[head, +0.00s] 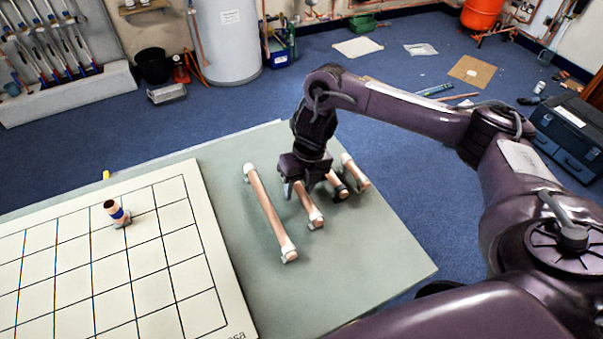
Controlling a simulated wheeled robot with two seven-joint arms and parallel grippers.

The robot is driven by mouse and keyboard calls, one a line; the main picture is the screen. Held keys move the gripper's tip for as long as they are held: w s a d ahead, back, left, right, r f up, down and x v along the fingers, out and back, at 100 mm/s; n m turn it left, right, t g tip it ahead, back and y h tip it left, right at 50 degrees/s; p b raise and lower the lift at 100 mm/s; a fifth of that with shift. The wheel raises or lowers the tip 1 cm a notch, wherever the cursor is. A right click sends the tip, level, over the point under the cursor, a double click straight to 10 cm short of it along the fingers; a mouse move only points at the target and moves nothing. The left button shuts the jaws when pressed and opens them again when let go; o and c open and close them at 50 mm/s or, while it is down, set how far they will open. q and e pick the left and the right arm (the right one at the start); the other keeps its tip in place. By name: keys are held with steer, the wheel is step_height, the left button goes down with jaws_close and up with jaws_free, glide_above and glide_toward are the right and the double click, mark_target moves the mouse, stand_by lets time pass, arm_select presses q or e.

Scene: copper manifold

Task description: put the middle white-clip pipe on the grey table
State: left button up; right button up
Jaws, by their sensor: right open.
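Several copper pipes lie side by side on the grey table (375,260). The middle white-clip pipe (308,206) shows its near end with a white clip; its far end is hidden behind my right gripper. A longer white-clip pipe (267,210) lies to its left. A short white-clip pipe (355,171) lies to the right, and a black-clip pipe (338,186) lies between that and the middle one. My right gripper (308,188) is open, pointing down over the middle pipe; I cannot tell whether it touches it. My left gripper is out of view.
A white gridded board (95,265) covers the table's left part, with a small copper fitting with a blue band (117,213) standing on it. The table's front right area is clear. Beyond the table are blue floor, a white cylinder (225,40) and a dark toolbox (570,135).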

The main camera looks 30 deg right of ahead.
step_height(320, 180, up, 12)
steer(key=d+p, duration=0.2)
steer(key=p, duration=0.1)
steer(key=shift+f+p, duration=0.15)
steer(key=shift+p, duration=0.15)
steer(key=shift+d, duration=0.15)
